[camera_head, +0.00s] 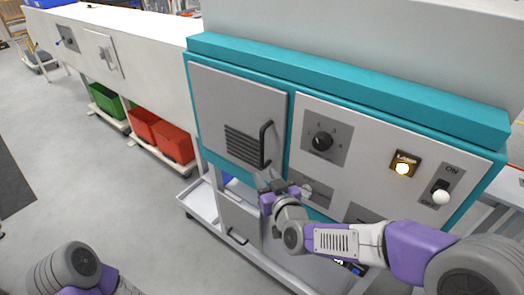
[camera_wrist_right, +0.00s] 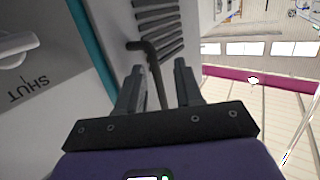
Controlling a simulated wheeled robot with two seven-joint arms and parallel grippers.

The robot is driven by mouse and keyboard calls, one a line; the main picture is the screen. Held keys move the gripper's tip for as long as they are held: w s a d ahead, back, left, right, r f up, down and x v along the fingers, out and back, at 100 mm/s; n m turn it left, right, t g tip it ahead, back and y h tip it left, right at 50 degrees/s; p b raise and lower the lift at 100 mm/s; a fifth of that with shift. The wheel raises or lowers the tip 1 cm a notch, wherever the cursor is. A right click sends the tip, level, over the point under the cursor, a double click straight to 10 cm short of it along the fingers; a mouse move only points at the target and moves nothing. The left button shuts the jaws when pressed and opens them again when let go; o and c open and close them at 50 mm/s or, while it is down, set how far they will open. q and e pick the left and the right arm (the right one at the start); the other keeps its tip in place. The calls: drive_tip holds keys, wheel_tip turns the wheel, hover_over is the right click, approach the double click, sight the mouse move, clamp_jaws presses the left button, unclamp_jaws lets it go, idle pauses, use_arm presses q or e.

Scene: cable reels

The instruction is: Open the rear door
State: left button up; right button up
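A grey door (camera_head: 225,98) with dark vent slats is closed in the teal-framed cabinet (camera_head: 205,50). Its black bar handle (camera_head: 265,145) is upright near the door's right edge. My right gripper (camera_head: 268,180) is just below and in front of the handle's lower end. In the right wrist view, the gripper (camera_wrist_right: 158,78) is open, and the black handle (camera_wrist_right: 152,65) shows between its two fingers. Whether the fingers touch it cannot be told. My left gripper is out of view; only part of the left arm shows at the lower left.
Right of the door is a panel with a rotary knob (camera_head: 322,141), a lit lamp (camera_head: 403,168) and an ON switch (camera_head: 441,196). A lower grey panel (camera_head: 240,215) has its own handle. Red bins (camera_head: 172,142) and a green bin (camera_head: 107,100) stand left. Floor in front is clear.

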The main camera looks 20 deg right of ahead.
sight(262, 149)
wheel_tip(262, 149, up, 6)
drive_tip(key=t, duration=0.2)
drive_tip(key=w, duration=0.2)
drive_tip(key=w+b, duration=0.1)
drive_tip(key=w, duration=0.3)
drive_tip(key=shift+w+d+f, duration=0.2)
drive_tip(key=shift+w+f, duration=0.05)
drive_tip(key=shift+w, duration=0.05)
clamp_jaws()
